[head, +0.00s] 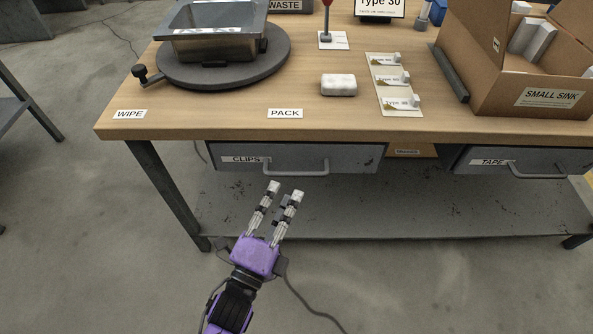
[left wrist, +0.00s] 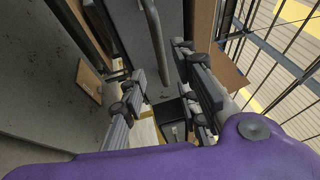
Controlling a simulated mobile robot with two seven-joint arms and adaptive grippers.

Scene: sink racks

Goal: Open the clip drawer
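The clip drawer (head: 225,160), grey and labelled CLIPS, is under the left part of the bench top and looks closed. Its bar handle (head: 297,173) is on the drawer front. My left gripper (head: 286,191) is just below and in front of the handle in the head view, with its fingers apart and nothing held. In the left wrist view the handle (left wrist: 154,40) runs down between the lines of the two spread fingers (left wrist: 155,75); I cannot tell whether they touch it. My right gripper is not in view.
The wooden bench top (head: 230,122) is above the drawer, with its front edge over it. A TAPE drawer (head: 465,160) is at the right. A grey lower shelf (head: 400,205) lies below. A turntable (head: 185,75) with a metal sink and a cardboard box (head: 480,85) stand on top.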

